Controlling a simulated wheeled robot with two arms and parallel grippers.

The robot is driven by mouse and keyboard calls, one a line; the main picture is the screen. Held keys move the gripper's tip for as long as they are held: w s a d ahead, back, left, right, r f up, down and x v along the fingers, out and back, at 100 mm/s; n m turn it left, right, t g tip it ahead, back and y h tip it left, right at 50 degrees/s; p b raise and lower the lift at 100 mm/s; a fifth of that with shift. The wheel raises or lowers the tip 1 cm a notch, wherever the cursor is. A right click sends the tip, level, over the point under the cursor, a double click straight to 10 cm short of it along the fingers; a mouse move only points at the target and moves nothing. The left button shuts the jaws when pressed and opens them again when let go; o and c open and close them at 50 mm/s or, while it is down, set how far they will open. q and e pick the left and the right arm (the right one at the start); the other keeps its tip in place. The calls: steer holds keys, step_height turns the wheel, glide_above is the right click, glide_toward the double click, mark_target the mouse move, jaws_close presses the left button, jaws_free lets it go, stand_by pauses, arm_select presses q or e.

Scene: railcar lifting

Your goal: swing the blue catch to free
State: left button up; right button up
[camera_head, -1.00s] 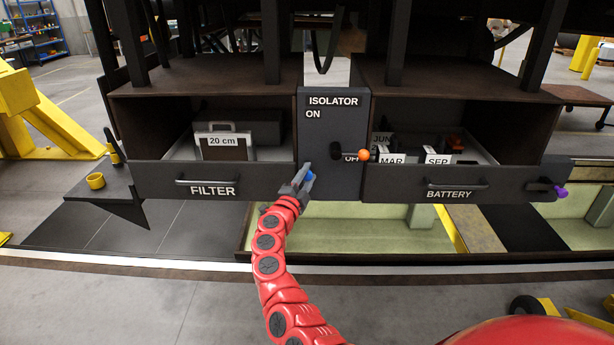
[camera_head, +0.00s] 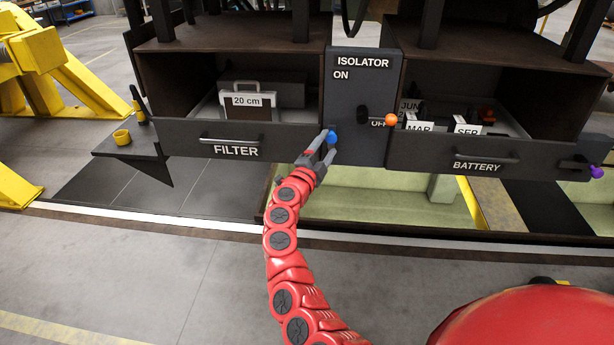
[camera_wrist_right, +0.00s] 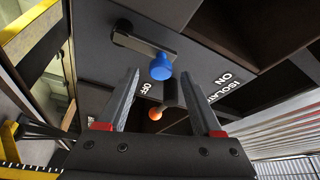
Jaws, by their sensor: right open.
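The blue catch (camera_head: 333,137) is at the lower left of the grey isolator panel (camera_head: 362,85), between the two drawers. In the right wrist view it is a blue knob (camera_wrist_right: 161,67) on the end of a dark lever (camera_wrist_right: 145,41). My right gripper (camera_head: 324,148) is open at the catch. In the right wrist view its fingertips (camera_wrist_right: 161,72) stand either side of the knob, with a visible gap on both sides. Part of the catch is hidden behind the fingers in the head view. My left gripper is not in view.
An orange-knobbed isolator handle (camera_head: 390,120) points right, beside the OFF label. The open filter drawer (camera_head: 190,140) is left and the open battery drawer (camera_head: 520,158) right. A small shelf (camera_head: 125,146) with a yellow cup (camera_head: 122,137) stands at left. A pit lies beneath.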

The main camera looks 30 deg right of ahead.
steer(key=b+v, duration=0.3)
steer(key=v, duration=1)
steer(key=shift+a, duration=0.2)
steer(key=shift+s+f, duration=0.15)
steer(key=shift+f, duration=0.1)
